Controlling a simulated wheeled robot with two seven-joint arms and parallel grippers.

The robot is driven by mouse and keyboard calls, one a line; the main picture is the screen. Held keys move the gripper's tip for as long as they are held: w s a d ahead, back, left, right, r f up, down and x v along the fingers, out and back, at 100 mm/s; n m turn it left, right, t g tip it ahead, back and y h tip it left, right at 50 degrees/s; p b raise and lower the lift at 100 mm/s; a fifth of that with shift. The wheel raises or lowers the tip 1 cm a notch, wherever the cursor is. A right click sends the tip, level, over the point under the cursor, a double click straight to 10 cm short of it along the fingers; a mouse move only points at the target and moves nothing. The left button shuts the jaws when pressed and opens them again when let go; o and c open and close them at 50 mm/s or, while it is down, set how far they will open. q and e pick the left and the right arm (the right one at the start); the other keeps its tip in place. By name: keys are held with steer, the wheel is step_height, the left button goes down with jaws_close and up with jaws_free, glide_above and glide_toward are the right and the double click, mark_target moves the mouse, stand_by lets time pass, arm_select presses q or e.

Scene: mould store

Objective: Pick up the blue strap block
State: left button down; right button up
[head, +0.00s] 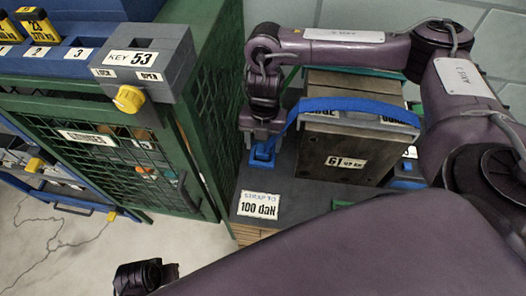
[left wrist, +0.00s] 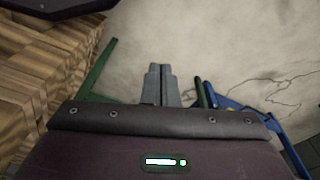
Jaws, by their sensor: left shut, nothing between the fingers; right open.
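My left gripper (left wrist: 161,84) shows in the left wrist view, shut and empty over the pale floor, away from the mould.
Another blue piece (head: 407,178) is at the mould's right side. A sign reading 100 daN (head: 259,206) is at the base's front left. A green mesh cabinet (head: 200,130) with a grey key box (head: 145,60) stands to the left.

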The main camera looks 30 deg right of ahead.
step_height(320, 180, down, 2)
steer(key=c, duration=1)
steer(key=shift+r, duration=0.1)
